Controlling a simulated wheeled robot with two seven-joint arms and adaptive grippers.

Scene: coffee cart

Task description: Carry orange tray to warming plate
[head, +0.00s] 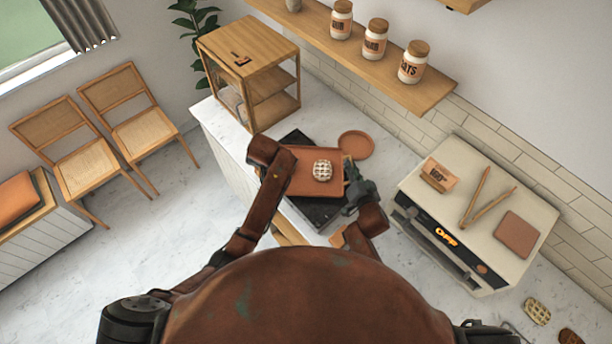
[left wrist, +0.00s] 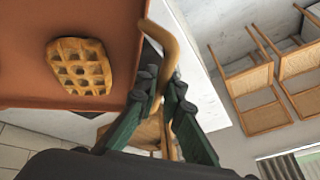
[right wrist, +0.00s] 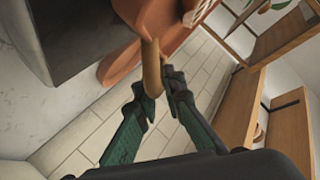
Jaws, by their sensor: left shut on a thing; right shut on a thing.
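The orange tray (head: 302,182) is level, with a waffle (head: 322,170) on it. The waffle also shows in the left wrist view (left wrist: 80,67). The tray overlaps a black slab (head: 318,212), apparently the warming plate, on the white counter; I cannot tell whether they touch. My left gripper (left wrist: 165,98) is shut on a curved wooden handle (left wrist: 175,40) at the tray's left side; in the head view the arm hides its fingers. My right gripper (head: 350,193) is shut on the opposite handle, seen in the right wrist view (right wrist: 152,68).
A round terracotta plate (head: 356,145) lies just behind the tray. A wooden cabinet (head: 250,70) stands at the counter's far left end. A cream oven (head: 475,215) with tongs on top stands right. A jar shelf (head: 350,52) hangs above.

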